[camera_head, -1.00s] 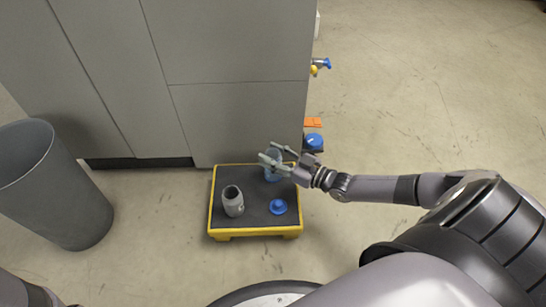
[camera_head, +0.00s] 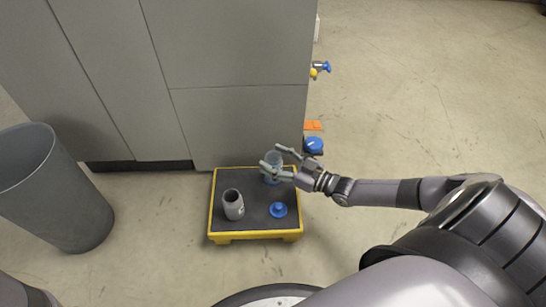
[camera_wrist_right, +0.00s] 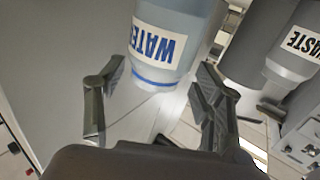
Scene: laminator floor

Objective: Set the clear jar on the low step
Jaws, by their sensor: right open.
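The clear jar (camera_head: 273,176) stands at the back of the low step (camera_head: 228,236), a black-topped platform with a yellow rim. It looks upright, with a bluish tint. In the right wrist view the jar (camera_wrist_right: 165,45) shows a "WATER" label and a blue band near its base. My right gripper (camera_head: 274,157) is open at the jar, with a finger on either side. In the wrist view gaps show between the jar and both fingers. My left gripper is not in view.
A grey jar (camera_head: 233,204) and a blue knobbed piece (camera_head: 278,210) stand on the step. A grey bin (camera_head: 60,195) is at left. Grey cabinets (camera_head: 235,60) rise behind the step. A blue-topped item (camera_head: 313,145) sits beside the cabinet. Floor at right is clear.

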